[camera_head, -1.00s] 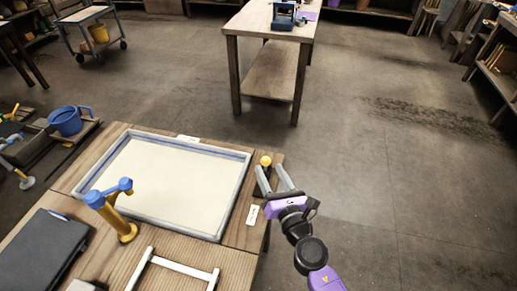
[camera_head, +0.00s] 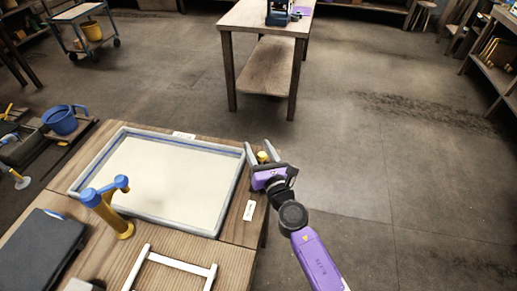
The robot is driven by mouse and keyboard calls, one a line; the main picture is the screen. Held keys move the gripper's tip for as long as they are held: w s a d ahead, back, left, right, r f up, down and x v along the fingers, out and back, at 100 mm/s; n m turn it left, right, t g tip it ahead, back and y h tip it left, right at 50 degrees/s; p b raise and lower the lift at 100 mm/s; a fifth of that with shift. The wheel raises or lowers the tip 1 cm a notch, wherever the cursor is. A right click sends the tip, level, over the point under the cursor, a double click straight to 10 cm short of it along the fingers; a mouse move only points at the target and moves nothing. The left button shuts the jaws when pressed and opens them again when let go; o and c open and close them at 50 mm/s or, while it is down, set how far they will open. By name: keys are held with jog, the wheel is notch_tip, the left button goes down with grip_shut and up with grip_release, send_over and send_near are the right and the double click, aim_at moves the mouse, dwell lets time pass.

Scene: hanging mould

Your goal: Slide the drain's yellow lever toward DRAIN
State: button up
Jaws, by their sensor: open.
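The yellow lever knob (camera_head: 262,157) shows at the right edge of the wooden table, beside the tray of pale liquid or pulp (camera_head: 170,182). My gripper (camera_head: 257,149) is open, with its two grey fingers pointing away from me and the knob between or just below them. I cannot tell whether a finger touches the knob. The lever's base is mostly hidden behind my gripper. A small white label (camera_head: 249,210) lies on the table in front of the lever, and another white label (camera_head: 184,135) is at the tray's far edge. Their writing is too small to read.
A blue and yellow tap-like post (camera_head: 108,204) stands at the tray's front left. A white frame (camera_head: 168,262) and a dark board (camera_head: 38,250) lie nearer. A blue jug (camera_head: 62,120) stands at the left. The floor to the right is clear.

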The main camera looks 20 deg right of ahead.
jog(key=shift+c, duration=0.4)
grip_shut()
dwell(0.9)
